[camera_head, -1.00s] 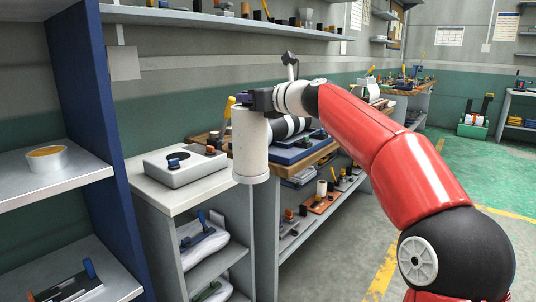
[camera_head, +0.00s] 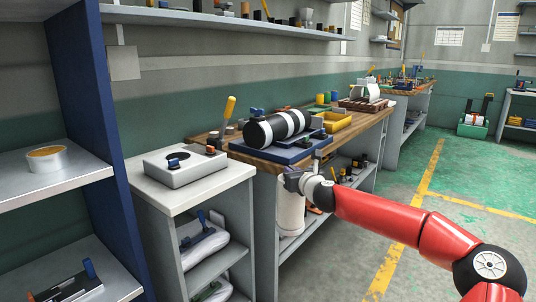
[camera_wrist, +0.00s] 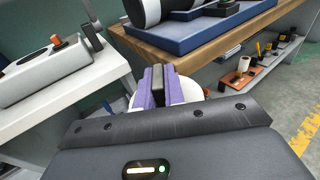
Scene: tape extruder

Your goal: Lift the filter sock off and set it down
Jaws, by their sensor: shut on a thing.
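The filter sock (camera_head: 291,213) is a white upright cylinder. It hangs below my gripper (camera_head: 288,180) in the head view, in front of the wooden bench and lower than its top. My gripper is shut on its upper end. In the wrist view, the purple-padded fingers (camera_wrist: 158,84) are close together, and a white rounded part of the sock (camera_wrist: 192,90) shows beside and behind them. The rest of the sock is hidden there by the gripper.
A black-and-white striped cylinder (camera_head: 277,127) lies on a blue base (camera_head: 285,152) on the wooden bench. A grey box (camera_head: 184,172) stands on the white cabinet (camera_head: 148,192) at left. A shelf with small parts is under the bench. Open floor (camera_head: 400,235) lies to the right.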

